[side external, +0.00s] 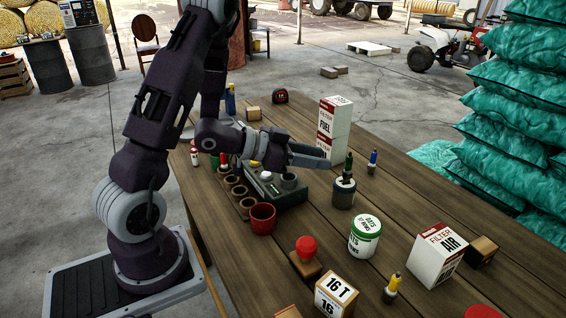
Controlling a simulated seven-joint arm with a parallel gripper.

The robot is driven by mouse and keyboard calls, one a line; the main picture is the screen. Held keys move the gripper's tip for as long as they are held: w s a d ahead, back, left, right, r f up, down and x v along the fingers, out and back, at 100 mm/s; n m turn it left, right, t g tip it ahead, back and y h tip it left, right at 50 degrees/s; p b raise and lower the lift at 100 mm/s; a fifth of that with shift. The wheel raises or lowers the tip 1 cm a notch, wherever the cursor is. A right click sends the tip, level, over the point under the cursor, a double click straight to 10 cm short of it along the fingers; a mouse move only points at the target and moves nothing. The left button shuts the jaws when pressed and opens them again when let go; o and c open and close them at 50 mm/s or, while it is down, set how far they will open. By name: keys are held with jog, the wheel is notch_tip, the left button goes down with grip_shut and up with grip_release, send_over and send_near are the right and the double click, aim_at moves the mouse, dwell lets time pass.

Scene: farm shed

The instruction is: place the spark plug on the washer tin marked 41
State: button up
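I cannot pick out a spark plug for certain, and I can read no 41 on any tin. My gripper (311,156) is above the middle of the table, left of the white FUEL filter boxes (334,131). Its fingers point right, and whether they are apart or closed on something small is unclear. A dark tin (343,196) stands right of and below the gripper, with a green-topped slim item (349,166) at its top. A white tin with a green rim (365,237) has lettering that is not 41. A dark green block (275,193) with round parts sits below my gripper.
A red cup (263,219), a red-topped block (306,258), a 16 T box (335,297), a yellow-topped item (392,289) and an AIR filter box (437,256) occupy the near table. A blue-topped item (372,162) stands farther back. The table's right side has bare planks.

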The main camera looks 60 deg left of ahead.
jog(key=s+r+n+g+y, duration=0.2)
jog(key=s+r+g+y, duration=0.15)
jog(key=r+y, duration=0.4)
jog(key=s+d+r+g+h, duration=0.1)
jog(key=s+d, duration=0.2)
jog(key=s, duration=0.3)
jog(key=s+d+r+g+h, duration=0.1)
jog(key=s+d+g, duration=0.1)
jog(key=s, duration=0.5)
jog(key=s+d+r+n+g+h, duration=0.1)
jog(key=s+d+h, duration=0.1)
jog(key=s+d, duration=0.3)
jog(key=shift+s, duration=0.9)
